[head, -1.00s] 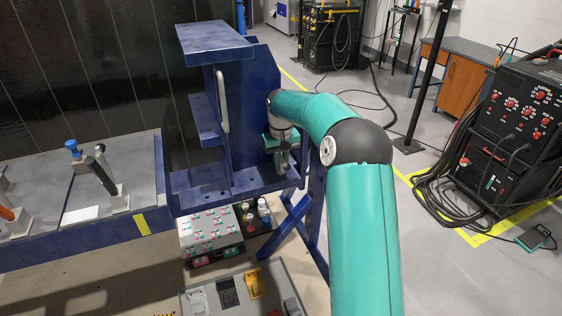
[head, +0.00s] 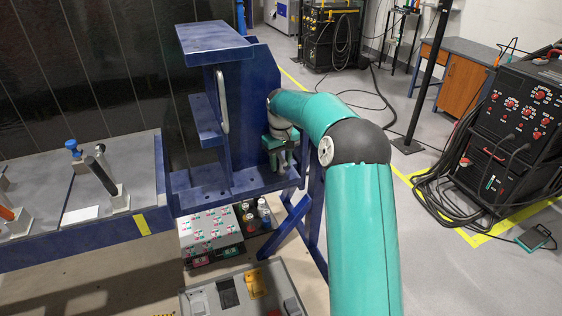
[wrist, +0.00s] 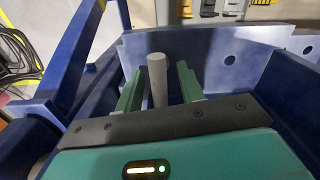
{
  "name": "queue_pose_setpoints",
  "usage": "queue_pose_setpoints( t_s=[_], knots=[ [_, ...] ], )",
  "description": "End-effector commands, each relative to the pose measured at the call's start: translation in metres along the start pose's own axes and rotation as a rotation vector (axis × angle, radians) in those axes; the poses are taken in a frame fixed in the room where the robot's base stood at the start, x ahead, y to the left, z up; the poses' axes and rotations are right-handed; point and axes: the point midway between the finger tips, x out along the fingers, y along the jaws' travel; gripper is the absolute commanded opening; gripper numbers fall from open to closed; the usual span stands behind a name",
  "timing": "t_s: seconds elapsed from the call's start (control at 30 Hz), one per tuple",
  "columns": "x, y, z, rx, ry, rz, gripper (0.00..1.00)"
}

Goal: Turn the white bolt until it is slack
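The white bolt (wrist: 157,82) appears as a pale grey-white upright cylinder in the wrist view. My gripper (wrist: 159,85) has its two green fingers apart, one on each side of the bolt. A narrow gap shows between the bolt and each finger, so the gripper looks open around it. The bolt's lower end is hidden behind the gripper body. In the head view my gripper (head: 280,160) is low at the right side of the blue jig (head: 255,110); I cannot make out the bolt there.
Blue jig walls (wrist: 215,55) stand close behind and right of the fingers. A white vertical handle (head: 222,100) is on the jig. A button box (head: 210,232) and a grey case (head: 210,298) lie in front. A bench with clamps (head: 115,195) stands left.

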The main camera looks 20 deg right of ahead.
Motion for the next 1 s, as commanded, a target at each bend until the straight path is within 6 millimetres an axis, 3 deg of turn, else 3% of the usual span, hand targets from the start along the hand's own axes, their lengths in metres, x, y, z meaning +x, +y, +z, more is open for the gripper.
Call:
queue_pose_setpoints(
  t_s=[0.3, 0.47, 1.0],
  knots=[
    [0.000, 0.000, 0.000, 0.002, 0.000, 0.000, 0.45],
    [-0.013, 0.000, 0.000, 0.002, 0.001, 0.001, 0.45],
    [-0.121, 0.000, -0.001, 0.001, 0.003, 0.002, 0.45]
  ],
)
